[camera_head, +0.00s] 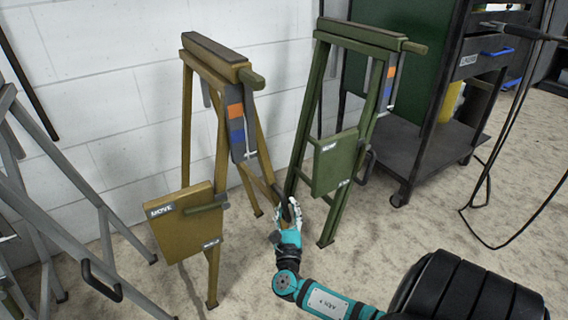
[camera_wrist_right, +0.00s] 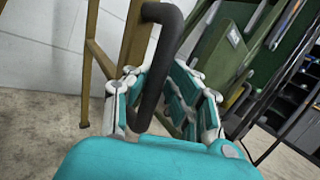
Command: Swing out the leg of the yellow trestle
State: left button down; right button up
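The yellow trestle (camera_head: 215,62) stands against the wall, left of centre. Its front panel (camera_head: 185,222) is labelled MOVE, and blue and orange patches mark a grey strip (camera_head: 237,120) on its side. My right gripper (camera_head: 289,218) is low at the trestle's right side, by a dark handle near a leg (camera_head: 262,180). In the right wrist view, the black handle (camera_wrist_right: 151,85) runs between the fingers of my right gripper (camera_wrist_right: 158,85). The fingers look spread, with a gap beside the handle. Yellow-brown legs (camera_wrist_right: 98,50) show behind it. My left gripper is not in view.
A green trestle (camera_head: 340,165) stands close on the right, also behind the gripper in the wrist view (camera_wrist_right: 225,50). A grey frame (camera_head: 60,225) with a black handle stands at left. A dark cart (camera_head: 425,140) and a hanging cable are at right.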

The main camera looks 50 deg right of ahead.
jog(key=o, duration=0.5)
jog(key=shift+s+d+f, duration=0.1)
jog(key=shift+s+d, duration=0.05)
jog(key=shift+s, duration=0.05)
jog(key=shift+w, duration=0.1)
jog(key=shift+s+a+f, duration=0.1)
jog(key=shift+s+a, duration=0.2)
jog(key=shift+a, duration=0.15)
jog(key=v, duration=1.1)
